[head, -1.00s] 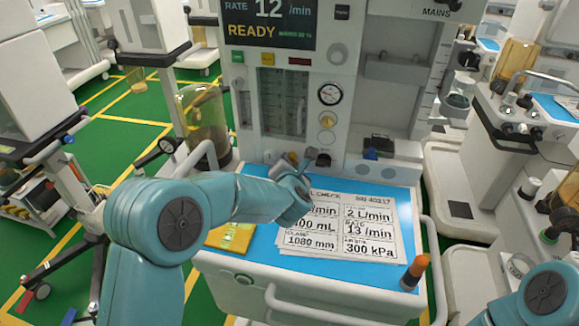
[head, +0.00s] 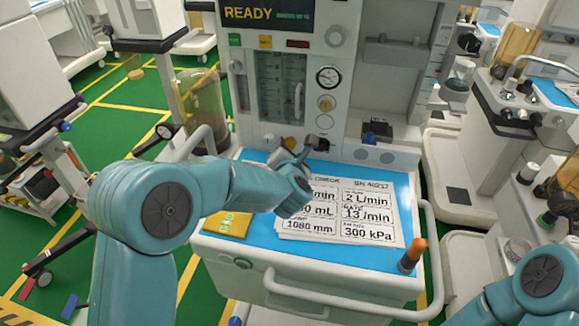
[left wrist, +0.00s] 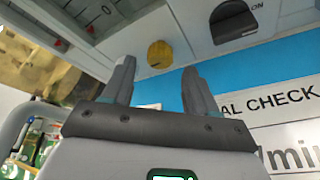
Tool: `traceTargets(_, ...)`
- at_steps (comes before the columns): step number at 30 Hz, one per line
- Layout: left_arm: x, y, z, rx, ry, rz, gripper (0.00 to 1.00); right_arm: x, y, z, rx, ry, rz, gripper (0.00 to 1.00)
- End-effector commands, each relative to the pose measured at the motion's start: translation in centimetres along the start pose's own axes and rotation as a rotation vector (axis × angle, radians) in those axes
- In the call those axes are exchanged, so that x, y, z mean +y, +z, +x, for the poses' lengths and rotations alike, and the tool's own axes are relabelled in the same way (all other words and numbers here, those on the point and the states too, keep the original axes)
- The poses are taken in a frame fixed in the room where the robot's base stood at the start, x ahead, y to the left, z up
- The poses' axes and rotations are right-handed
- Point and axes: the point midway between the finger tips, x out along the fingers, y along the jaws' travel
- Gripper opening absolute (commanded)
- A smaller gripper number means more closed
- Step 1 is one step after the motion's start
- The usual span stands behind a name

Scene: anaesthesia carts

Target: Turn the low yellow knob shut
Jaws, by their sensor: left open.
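The low yellow knob (left wrist: 160,53) is a small round knob on the pale underside or front panel of the machine in the left wrist view. In the head view it shows small and partly covered (head: 291,143). My left gripper (left wrist: 158,70) is open, its two grey fingers pointing at the panel. The knob appears between and beyond the fingertips; no contact is visible. In the head view my left gripper (head: 296,152) is at the back of the blue worktop, just below the knob, its fingers hard to make out. My right gripper is out of view.
A black switch (head: 322,148) sits right of the knob.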

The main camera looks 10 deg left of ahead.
Motion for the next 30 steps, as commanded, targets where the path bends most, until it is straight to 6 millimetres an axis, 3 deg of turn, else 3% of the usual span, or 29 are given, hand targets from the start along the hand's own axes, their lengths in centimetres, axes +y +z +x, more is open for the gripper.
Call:
traceTargets(9,-0.1,0.1,-8.5,-0.006,-0.001,0.001,0.58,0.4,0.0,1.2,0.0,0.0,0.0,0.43)
traceTargets(15,-0.1,0.1,-12.5,-0.005,-0.001,0.0,0.58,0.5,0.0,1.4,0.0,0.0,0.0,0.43)
traceTargets(21,0.0,0.1,-14.1,-0.003,0.0,0.001,0.58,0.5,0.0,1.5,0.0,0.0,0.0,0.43)
traceTargets(30,0.0,0.1,-14.2,-0.002,0.0,0.001,0.59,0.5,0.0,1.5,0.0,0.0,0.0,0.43)
